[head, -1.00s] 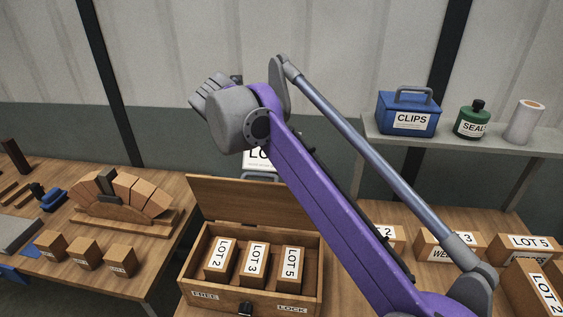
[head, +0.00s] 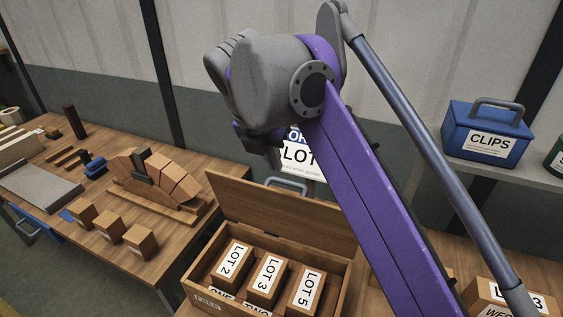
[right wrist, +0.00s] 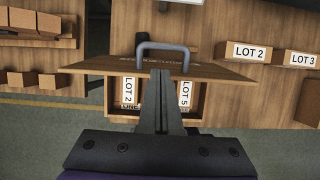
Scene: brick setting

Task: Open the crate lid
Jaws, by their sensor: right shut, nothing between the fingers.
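The wooden crate (head: 207,256) stands on the bench with its lid (head: 290,215) raised and tilted up at the back edge. Blocks marked LOT 2 (head: 232,261), LOT 3 (head: 266,279) and LOT 5 (head: 306,291) lie inside. The lid's grey handle (head: 287,184) shows behind its top edge; it also shows in the right wrist view (right wrist: 163,46). My right gripper (right wrist: 160,76) is shut and empty, over the lid in that view. It hides part of the lid and the crate's middle. In the head view my grey wrist hides most of it. My left gripper is not in view.
A bench at left holds a brick arch (head: 157,180), several small blocks and a grey slab (head: 38,195). A blue CLIPS box (head: 487,133) stands on a shelf at right. A LOT sign (head: 300,154) stands behind the crate. More LOT blocks lie to the right.

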